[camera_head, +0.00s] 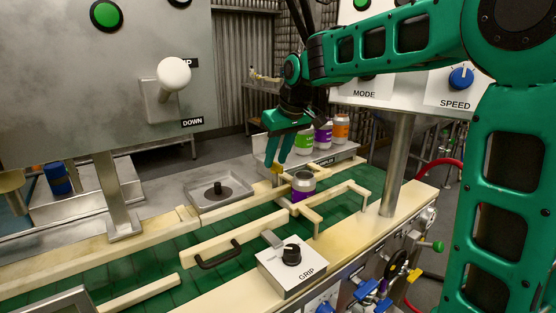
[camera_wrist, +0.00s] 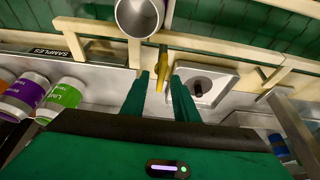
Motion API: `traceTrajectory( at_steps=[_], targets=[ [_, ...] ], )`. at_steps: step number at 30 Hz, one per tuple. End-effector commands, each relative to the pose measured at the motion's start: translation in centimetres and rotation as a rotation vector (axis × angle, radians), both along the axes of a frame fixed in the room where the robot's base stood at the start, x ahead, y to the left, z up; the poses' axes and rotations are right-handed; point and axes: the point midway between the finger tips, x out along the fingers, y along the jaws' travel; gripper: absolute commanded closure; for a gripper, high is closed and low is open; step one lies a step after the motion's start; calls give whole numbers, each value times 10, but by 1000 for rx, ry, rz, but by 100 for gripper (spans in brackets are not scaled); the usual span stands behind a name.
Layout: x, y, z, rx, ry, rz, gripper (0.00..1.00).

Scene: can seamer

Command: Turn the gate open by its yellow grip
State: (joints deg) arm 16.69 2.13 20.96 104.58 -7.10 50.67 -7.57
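The yellow grip (camera_head: 277,171) stands at the cream guide rail, beside a purple can (camera_head: 303,185) on the green belt. In the wrist view the yellow grip (camera_wrist: 160,74) shows between the two fingers of my gripper (camera_wrist: 161,77), with a visible gap to each finger. My gripper (camera_head: 277,160) points down over the grip in the head view and is open. A grey bar (camera_wrist: 169,13) by the can's grey top (camera_wrist: 139,17) seems to be the gate. The gate is mostly hidden in the head view.
Sample cans (camera_head: 323,135) stand on a ledge behind my gripper.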

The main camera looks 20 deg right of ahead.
Motion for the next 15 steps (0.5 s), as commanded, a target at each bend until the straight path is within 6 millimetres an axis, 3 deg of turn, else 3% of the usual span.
traceTrajectory(
  at_steps=[11, 12, 15],
  targets=[
    [3, 2, -8, -1, -1, 1, 73],
    [3, 2, -8, -1, -1, 1, 75],
    [3, 2, -8, -1, -1, 1, 99]
  ],
)
